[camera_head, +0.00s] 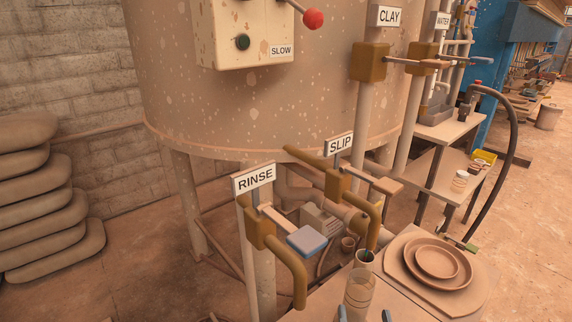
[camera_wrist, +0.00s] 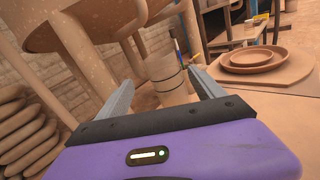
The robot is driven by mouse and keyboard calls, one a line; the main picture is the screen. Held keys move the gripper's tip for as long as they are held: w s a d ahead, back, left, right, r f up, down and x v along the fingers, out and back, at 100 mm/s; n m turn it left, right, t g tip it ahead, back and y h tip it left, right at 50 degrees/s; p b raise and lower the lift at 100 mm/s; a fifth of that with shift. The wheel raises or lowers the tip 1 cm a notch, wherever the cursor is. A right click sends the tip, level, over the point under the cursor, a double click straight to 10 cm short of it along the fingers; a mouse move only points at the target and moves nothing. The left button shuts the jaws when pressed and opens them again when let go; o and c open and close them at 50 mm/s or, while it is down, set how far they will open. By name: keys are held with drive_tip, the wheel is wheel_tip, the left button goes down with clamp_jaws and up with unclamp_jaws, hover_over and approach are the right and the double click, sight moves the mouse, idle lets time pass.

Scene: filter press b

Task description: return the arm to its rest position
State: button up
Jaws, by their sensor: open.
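My gripper (camera_wrist: 162,80) is open, with its two grey fingers spread and nothing held between them. In the head view only the bluish fingertips of my gripper (camera_head: 364,314) show at the bottom edge. A pale cylindrical jar (camera_wrist: 168,84) with dark bands appears between the fingers in the wrist view, seemingly just past the tips; contact cannot be told. The rest of my arm is out of view.
A RINSE tap (camera_head: 262,235) and a SLIP tap (camera_head: 337,185) stand close by, in front of a large tank (camera_head: 270,110). Round dishes (camera_head: 438,260) lie on a board at right. Stacked sacks (camera_head: 40,200) stand at left. Open floor (camera_head: 535,170) shows at far right.

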drive_tip(key=s+r+m+g+y+p, duration=0.1)
drive_tip(key=s+r+m+p, duration=0.3)
drive_tip(key=s+m, duration=0.7)
drive_tip(key=s+r+m+g+p, duration=0.1)
drive_tip(key=s+r+m+p, duration=0.3)
drive_tip(key=s+r+m, duration=0.3)
drive_tip(key=s+r+m+g+y+p, duration=0.1)
drive_tip(key=s+r+m+p, duration=0.3)
drive_tip(key=s+m, duration=1)
drive_tip(key=shift+s+d+r+m+y, duration=0.3)
drive_tip(key=shift+s+d+r+m, duration=0.15)
drive_tip(key=shift+s+r, duration=0.35)
